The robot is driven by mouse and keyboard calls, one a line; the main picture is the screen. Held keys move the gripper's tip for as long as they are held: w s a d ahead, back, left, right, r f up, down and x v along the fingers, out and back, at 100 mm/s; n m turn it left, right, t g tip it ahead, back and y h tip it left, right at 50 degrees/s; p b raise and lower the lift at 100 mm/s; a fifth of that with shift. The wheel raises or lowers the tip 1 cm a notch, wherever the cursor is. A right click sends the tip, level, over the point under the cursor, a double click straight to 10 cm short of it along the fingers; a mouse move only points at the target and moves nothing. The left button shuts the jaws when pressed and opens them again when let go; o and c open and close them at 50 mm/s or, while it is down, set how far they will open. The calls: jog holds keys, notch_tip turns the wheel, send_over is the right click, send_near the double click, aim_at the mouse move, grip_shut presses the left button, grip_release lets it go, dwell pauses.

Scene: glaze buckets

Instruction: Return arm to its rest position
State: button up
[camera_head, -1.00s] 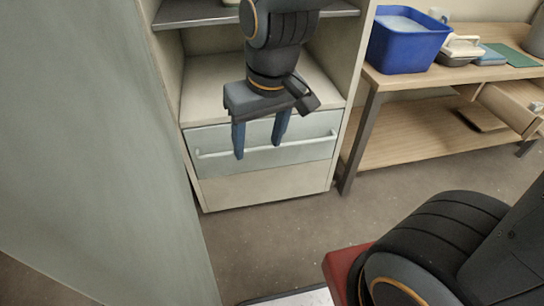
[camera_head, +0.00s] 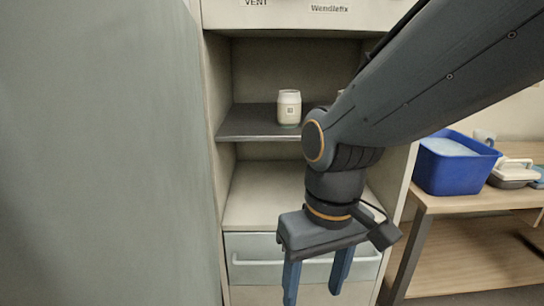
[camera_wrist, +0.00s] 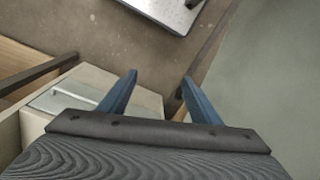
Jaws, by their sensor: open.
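My gripper (camera_head: 314,283) points down in front of the cabinet in the head view. Its two blue fingers are apart with nothing between them. It hangs before the drawer (camera_head: 262,248) with a pale bar handle, and I see no contact. In the wrist view my gripper (camera_wrist: 158,82) shows both fingers spread over the floor, with the drawer front (camera_wrist: 75,100) to their left. My forearm crosses the upper right of the head view and hides part of the shelf.
A white jar (camera_head: 289,108) with a green base band stands on the dark shelf (camera_head: 255,122). A blue tub (camera_head: 455,172) stands on a wooden bench (camera_head: 470,201) at right. A large grey-green panel (camera_head: 100,150) fills the left side. Bare floor (camera_wrist: 130,40) shows in the wrist view.

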dwell(0.6)
jog(key=d+r+m+p, duration=0.4)
jog(key=d+r+p, duration=0.7)
jog(key=p, duration=1.1)
notch_tip(320, 180, up, 3)
jog(key=shift+s+d+r+h, duration=0.1)
jog(key=shift+s+d+h, duration=0.15)
jog(key=shift+h, duration=0.05)
jog(key=shift+c, duration=0.5)
